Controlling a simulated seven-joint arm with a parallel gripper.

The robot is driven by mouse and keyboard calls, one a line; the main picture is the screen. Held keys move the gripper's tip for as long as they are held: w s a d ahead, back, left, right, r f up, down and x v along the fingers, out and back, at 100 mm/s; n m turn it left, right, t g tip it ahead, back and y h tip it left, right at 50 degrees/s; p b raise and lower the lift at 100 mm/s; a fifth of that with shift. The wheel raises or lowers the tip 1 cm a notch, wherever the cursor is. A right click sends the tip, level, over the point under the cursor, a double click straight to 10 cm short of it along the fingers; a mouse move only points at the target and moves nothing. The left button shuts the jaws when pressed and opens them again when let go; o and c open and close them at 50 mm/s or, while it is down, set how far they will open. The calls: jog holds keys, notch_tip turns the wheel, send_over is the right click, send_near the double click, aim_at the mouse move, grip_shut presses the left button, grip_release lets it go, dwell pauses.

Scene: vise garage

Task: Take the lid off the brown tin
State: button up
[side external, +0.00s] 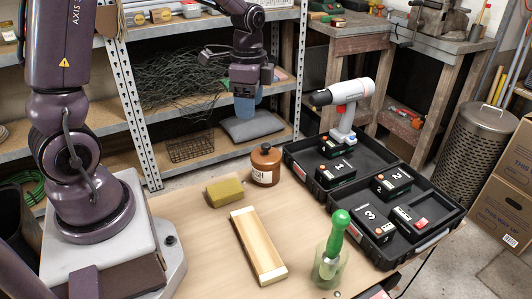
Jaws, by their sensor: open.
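The brown tin (265,167) stands upright at the back of the wooden table, with a white label on its front. A darker, narrower top (265,148) sits on it; at this size I cannot tell its edge clearly. My gripper (245,110) hangs in the air above and slightly left of the tin in the picture, apart from it. Its jaws are open, and its pale blue lower end points down, with nothing seen held.
A green-handled tool (334,235) stands in a clear holder. An open black case (298,163) with a drill (345,105) and batteries lies to the right. Shelves stand behind.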

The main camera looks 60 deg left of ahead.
aim_at(266, 145)
jog(key=w+f+m, duration=0.1)
jog(key=f+m, duration=0.2)
jog(key=w+a+f+m, duration=0.1)
jog(key=w+f+m, duration=0.1)
jog(key=f+m, duration=0.1)
jog(key=w+a+f+m, duration=0.1)
jog(key=f+m, duration=0.2)
jog(key=m, duration=0.1)
jog(key=shift+w+a+f, duration=0.1)
jog(key=shift+w+f, duration=0.05)
jog(key=shift+f, duration=0.05)
jog(key=shift+w+f, duration=0.2)
jog(key=shift+f, duration=1.15)
jog(key=shift+w+f, duration=0.2)
jog(key=shift+f, duration=1.1)
jog(key=c, duration=1)
